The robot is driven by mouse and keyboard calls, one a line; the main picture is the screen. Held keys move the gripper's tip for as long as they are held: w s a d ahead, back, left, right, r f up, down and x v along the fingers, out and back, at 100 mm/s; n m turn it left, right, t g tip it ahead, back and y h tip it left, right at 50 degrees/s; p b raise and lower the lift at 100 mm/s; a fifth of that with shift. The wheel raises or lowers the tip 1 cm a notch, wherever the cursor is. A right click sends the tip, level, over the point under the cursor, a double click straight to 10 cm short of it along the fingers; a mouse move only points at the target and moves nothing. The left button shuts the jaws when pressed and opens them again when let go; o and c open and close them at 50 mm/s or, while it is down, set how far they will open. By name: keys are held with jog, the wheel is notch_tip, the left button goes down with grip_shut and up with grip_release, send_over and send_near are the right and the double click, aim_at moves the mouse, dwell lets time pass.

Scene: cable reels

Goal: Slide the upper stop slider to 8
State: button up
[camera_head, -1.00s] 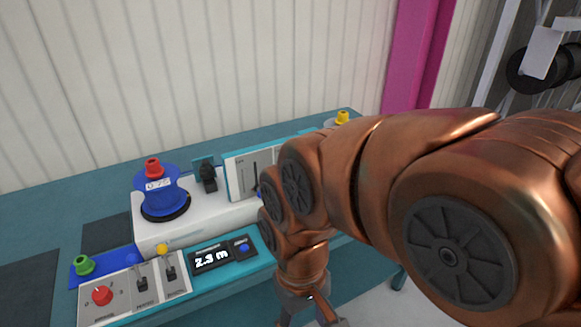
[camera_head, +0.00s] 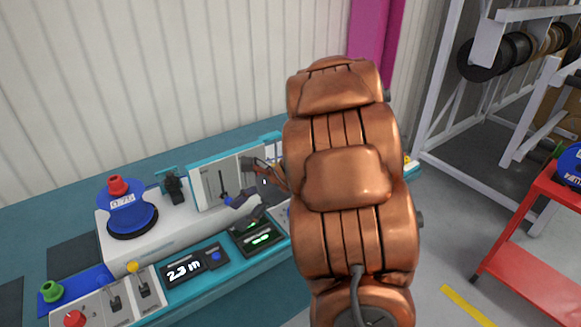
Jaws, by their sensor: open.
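An upright grey slider panel (camera_head: 207,188) with a teal frame stands on the bench left of my arm. A dark vertical slot with a slider (camera_head: 222,186) shows on its left part. I cannot read its scale or tell whether this is the upper stop slider. My gripper (camera_head: 250,182) is open in front of the panel's right part, its dark fingers spread one above the other. Nothing shows between them. Whether they touch the panel cannot be told. My copper arm and the fingers hide the right part of the panel.
A blue reel (camera_head: 130,209) with a red knob stands on the white housing at left. Below are a display reading 2.3 m (camera_head: 184,271), a green-lit display (camera_head: 259,238) and toggle levers (camera_head: 144,289). A red cart (camera_head: 540,245) stands on the floor at right.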

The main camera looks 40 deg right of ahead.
jog(key=w+d+m+t+h+p, duration=0.1)
jog(key=w+d+m+t, duration=0.3)
jog(key=d, duration=0.6)
jog(key=w+d+m+t, duration=0.25)
jog(key=d+m, duration=0.35)
jog(key=d, duration=0.4)
jog(key=p+x, duration=0.2)
jog(key=x, duration=0.6)
jog(key=shift+s+f+n, duration=0.2)
jog(key=shift+f+n, duration=0.1)
jog(key=shift+f, duration=0.1)
jog(key=shift+d+t, duration=0.2)
jog(key=shift+t, duration=0.05)
grip_shut()
jog(key=c, duration=0.7)
grip_release()
grip_shut()
jog(key=shift+r+p, duration=0.95)
jog(key=shift+r, duration=0.65)
